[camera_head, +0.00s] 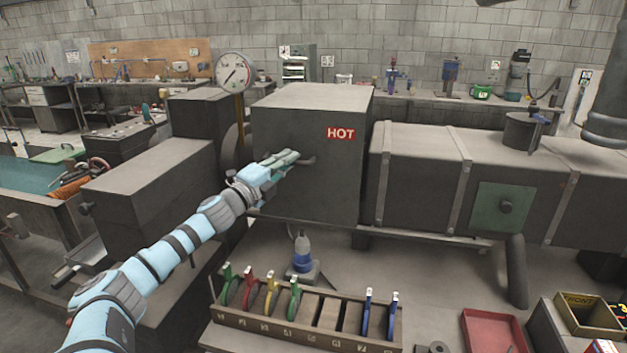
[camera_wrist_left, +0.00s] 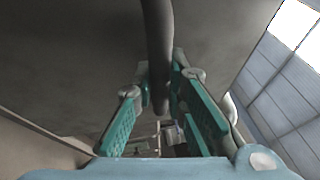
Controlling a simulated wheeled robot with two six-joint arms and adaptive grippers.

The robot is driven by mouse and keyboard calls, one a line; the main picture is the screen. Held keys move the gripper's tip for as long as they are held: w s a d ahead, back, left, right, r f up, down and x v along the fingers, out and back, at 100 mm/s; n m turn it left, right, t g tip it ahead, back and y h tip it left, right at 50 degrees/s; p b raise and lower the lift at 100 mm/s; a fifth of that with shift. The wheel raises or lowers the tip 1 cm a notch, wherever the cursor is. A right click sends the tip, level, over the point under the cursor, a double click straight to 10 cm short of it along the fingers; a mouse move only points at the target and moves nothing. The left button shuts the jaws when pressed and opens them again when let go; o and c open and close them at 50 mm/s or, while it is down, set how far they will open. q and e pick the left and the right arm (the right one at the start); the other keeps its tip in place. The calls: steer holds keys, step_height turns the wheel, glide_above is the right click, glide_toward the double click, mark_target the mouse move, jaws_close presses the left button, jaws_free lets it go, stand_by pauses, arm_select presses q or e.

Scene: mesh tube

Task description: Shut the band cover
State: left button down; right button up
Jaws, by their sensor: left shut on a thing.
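The band cover (camera_head: 340,185) is a dark grey box in the middle of the head view, with a red HOT label (camera_head: 340,133) on its front. A short handle (camera_head: 308,161) sticks out of that front, left of the label. My left gripper (camera_head: 285,160) is at the handle with its fingers shut on it. In the left wrist view the dark handle bar (camera_wrist_left: 158,50) runs down between the two teal finger pads (camera_wrist_left: 160,100). The fingers hide part of the handle in the head view. My right gripper is not in view.
A long grey barrel housing (camera_head: 415,180) with a green plate (camera_head: 500,207) extends right of the cover. A grey block (camera_head: 150,190) is at left. Below stand a blue-grey bottle (camera_head: 302,255), a wooden rack (camera_head: 300,335) of coloured-handled tools and a red tray (camera_head: 492,330).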

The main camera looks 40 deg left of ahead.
mark_target(268, 157)
arm_select(q)
steer(key=a, duration=0.1)
steer(key=s+a, duration=0.1)
steer(key=s+a+p, duration=0.1)
steer(key=a, duration=0.1)
steer(key=shift+s, duration=0.1)
steer(key=c, duration=2)
jaws_free()
steer(key=shift+c, duration=0.2)
steer(key=o, duration=0.4)
steer(key=shift+s+a, duration=0.15)
steer(key=shift+a, duration=0.05)
steer(key=shift+o, duration=0.2)
